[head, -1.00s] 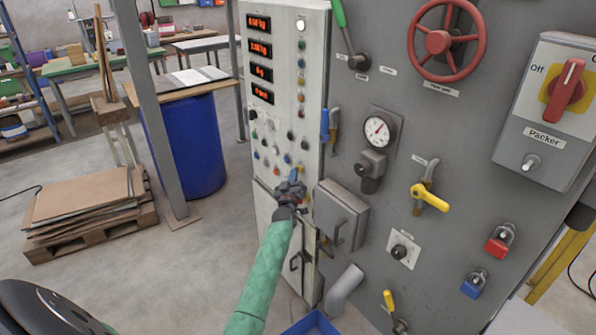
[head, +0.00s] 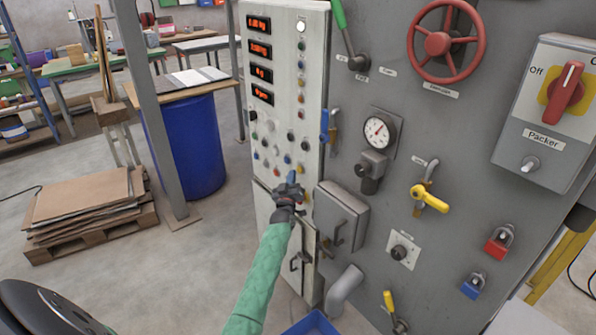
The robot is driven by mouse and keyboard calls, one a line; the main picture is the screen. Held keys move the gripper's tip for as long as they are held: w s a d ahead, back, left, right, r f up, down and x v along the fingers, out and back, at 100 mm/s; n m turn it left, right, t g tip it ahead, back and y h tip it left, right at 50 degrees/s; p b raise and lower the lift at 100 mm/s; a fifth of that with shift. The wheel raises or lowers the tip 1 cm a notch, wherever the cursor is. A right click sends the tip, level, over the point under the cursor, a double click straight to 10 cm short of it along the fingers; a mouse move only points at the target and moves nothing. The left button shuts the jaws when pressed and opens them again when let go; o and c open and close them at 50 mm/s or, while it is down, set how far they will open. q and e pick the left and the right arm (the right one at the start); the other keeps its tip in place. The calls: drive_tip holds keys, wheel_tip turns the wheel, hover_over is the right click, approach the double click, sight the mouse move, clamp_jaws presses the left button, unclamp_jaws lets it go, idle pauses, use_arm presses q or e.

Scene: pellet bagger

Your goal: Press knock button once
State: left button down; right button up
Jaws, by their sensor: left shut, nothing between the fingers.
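The control panel (head: 284,100) is a tall pale cabinet with red number displays and several small coloured buttons. I cannot read which button is the knock button. My left gripper (head: 292,178) is in front of the lower part of the panel, just below the lower button rows. It is shut and holds nothing. Its tips are close to the panel face, but I cannot tell whether they touch a button. The gripper hides part of the panel behind it. My right gripper is not in view.
A grey box (head: 341,217) with a handle sticks out right of my left gripper. A gauge (head: 378,131), a yellow-handled valve (head: 429,198) and a red handwheel (head: 437,43) are on the grey machine. A blue barrel (head: 193,145) stands left, with open floor before it.

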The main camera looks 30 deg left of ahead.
use_arm(q)
drive_tip(key=s+a+p, duration=0.1)
drive_tip(key=s+a, duration=0.1)
drive_tip(key=s, duration=0.3)
drive_tip(key=shift+s+a, duration=0.2)
drive_tip(key=shift+s, duration=0.15)
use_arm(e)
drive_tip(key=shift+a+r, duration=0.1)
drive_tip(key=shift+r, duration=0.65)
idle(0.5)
